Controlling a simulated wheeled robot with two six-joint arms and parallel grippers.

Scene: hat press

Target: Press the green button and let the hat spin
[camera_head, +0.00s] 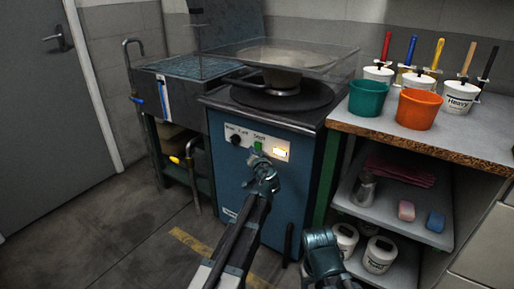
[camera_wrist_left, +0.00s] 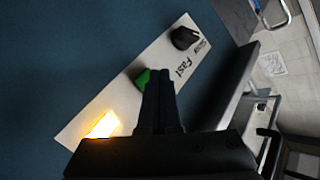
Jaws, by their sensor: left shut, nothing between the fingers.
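The green button (camera_head: 258,146) is on the pale control panel of the blue press (camera_head: 235,180). In the left wrist view the green button (camera_wrist_left: 142,79) shows partly behind my left gripper (camera_wrist_left: 158,72). My left gripper (camera_head: 260,157) is shut and empty, its fingertips at the button; I cannot tell whether they touch it. On top of the press, a grey hat-like form (camera_head: 283,78) sits over a dark round plate under a clear cover; whether it spins cannot be told. My right arm shows at the lower middle; its fingers are not clear.
The panel also has a black knob (camera_wrist_left: 184,38) and a lit orange lamp (camera_wrist_left: 104,125). To the right, a shelf unit (camera_head: 400,139) holds a teal pot (camera_head: 367,99), an orange pot (camera_head: 418,109) and white tubs. A blue-topped stand is at left. The floor at left is clear.

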